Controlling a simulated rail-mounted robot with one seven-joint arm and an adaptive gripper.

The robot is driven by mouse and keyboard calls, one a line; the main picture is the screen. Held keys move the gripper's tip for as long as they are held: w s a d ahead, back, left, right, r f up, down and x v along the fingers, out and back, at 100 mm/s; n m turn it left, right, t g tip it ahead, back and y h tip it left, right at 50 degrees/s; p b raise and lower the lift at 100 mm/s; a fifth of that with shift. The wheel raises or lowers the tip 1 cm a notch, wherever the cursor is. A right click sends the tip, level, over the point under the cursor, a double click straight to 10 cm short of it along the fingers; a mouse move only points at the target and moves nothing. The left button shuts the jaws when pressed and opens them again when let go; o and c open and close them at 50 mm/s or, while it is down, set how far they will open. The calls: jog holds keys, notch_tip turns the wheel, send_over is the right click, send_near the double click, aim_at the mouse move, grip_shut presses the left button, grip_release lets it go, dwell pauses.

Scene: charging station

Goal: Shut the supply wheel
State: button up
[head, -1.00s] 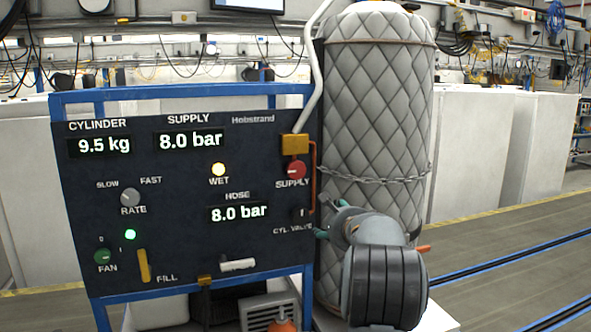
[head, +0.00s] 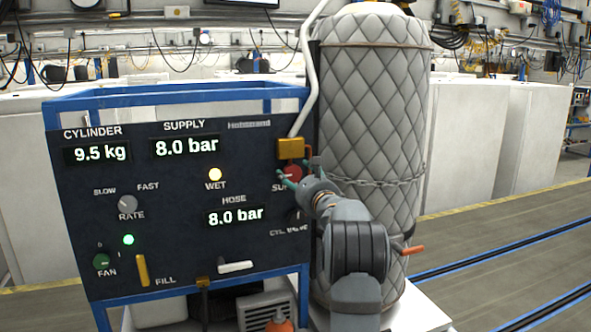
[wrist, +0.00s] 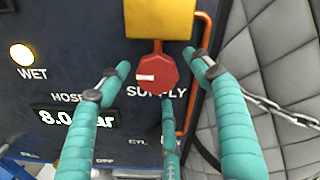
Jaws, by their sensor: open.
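The red supply wheel (head: 291,173) is on the right side of the dark panel, under a yellow block. In the wrist view the wheel (wrist: 156,73) is an octagonal red knob with a white mark on its left half, above the SUPPLY label. My gripper (head: 288,178) is at the wheel and partly hides it and its label. In the wrist view my gripper (wrist: 160,75) is open, with teal fingers on the left and right of the wheel and a third below it. Gaps show between the side fingers and the wheel; I cannot tell whether the lower finger touches.
A yellow block (head: 290,148) and an orange pipe (wrist: 204,60) sit close to the wheel. A quilted tank (head: 372,110) with a chain stands just right of the panel (head: 150,190). The panel reads supply 8.0 bar and hose 8.0 bar, with the WET lamp (head: 215,174) lit.

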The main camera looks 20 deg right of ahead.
jog(key=shift+w+f, duration=0.1)
jog(key=shift+w, duration=0.45)
jog(key=shift+s, duration=0.1)
jog(key=c, duration=1.1)
